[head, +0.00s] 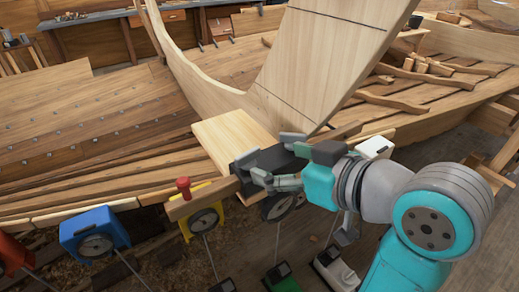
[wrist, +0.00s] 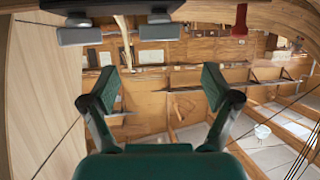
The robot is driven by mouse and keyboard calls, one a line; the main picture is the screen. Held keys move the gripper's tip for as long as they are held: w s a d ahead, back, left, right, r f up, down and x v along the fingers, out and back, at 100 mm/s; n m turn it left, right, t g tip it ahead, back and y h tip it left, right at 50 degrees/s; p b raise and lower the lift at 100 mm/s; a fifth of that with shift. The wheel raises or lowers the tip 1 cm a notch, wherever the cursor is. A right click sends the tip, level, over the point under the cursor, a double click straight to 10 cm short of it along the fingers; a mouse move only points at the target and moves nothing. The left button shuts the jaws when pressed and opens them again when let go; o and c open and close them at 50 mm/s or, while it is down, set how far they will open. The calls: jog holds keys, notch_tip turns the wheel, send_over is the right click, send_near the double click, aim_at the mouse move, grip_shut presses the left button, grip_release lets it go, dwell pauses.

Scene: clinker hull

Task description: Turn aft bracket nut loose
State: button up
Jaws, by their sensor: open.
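My gripper (head: 279,164) is at the hull's edge in the head view, beside a dark bracket-like block (head: 262,160). Its two fingers are spread and nothing shows between them in the wrist view (wrist: 160,90). Grey metal pieces (wrist: 160,13) show at the top of the wrist view, beyond the fingertips; I cannot tell if they are part of the bracket. I cannot make out the aft bracket nut in either view. A pale wooden board (head: 232,135) lies just behind the dark block.
A yellow dial device (head: 221,190) and a blue one (head: 95,233) hang along the hull's edge to the left. A red knob (head: 183,187) stands on a wooden bar; a red piece also shows in the wrist view (wrist: 240,20). A tall curved plank (head: 325,60) rises behind.

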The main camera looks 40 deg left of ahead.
aim_at(251, 152)
jog(key=x, duration=1)
jog(key=c, duration=1.2)
jog(key=shift+o, duration=0.2)
jog(key=shift+n+g, duration=0.3)
jog(key=n+g, duration=0.3)
jog(key=g, duration=0.1)
jog(key=shift+w+n, duration=0.1)
jog(key=shift+n, duration=0.2)
jog(key=n+g+h, duration=0.1)
jog(key=n+g, duration=0.4)
jog(key=shift+g, duration=0.4)
jog(key=shift+n+h, duration=0.3)
jog(key=shift+h, duration=0.2)
